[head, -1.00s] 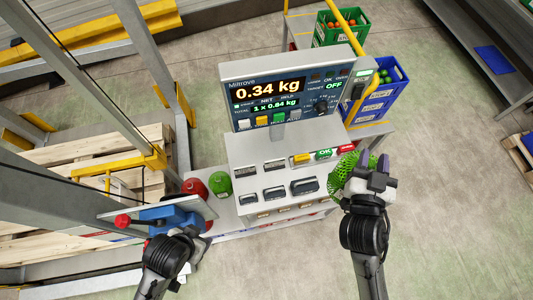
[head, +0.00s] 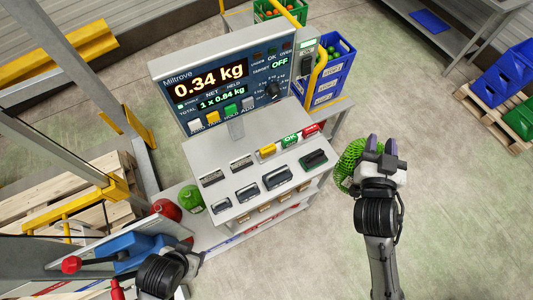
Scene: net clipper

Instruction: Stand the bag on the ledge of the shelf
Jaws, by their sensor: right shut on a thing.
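A green net bag (head: 350,162) is at my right gripper (head: 381,147), which is shut on it. The gripper partly hides the bag, and its contents cannot be made out. The bag is right of the weighing console (head: 240,170), apart from it in the picture, with floor behind it. My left gripper (head: 190,262) is low at the left, by a blue clamp-like device; its fingers are not clear. A grey shelf unit (head: 435,48) stands at the upper right. I cannot tell which edge is the ledge.
The console's display (head: 225,85) reads 0.34 kg. Blue crates (head: 328,72) and a green crate (head: 282,8) stand behind it. Red and green rolls (head: 191,199) sit at its left. More blue crates (head: 505,80) stand on a pallet at right. Floor between is clear.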

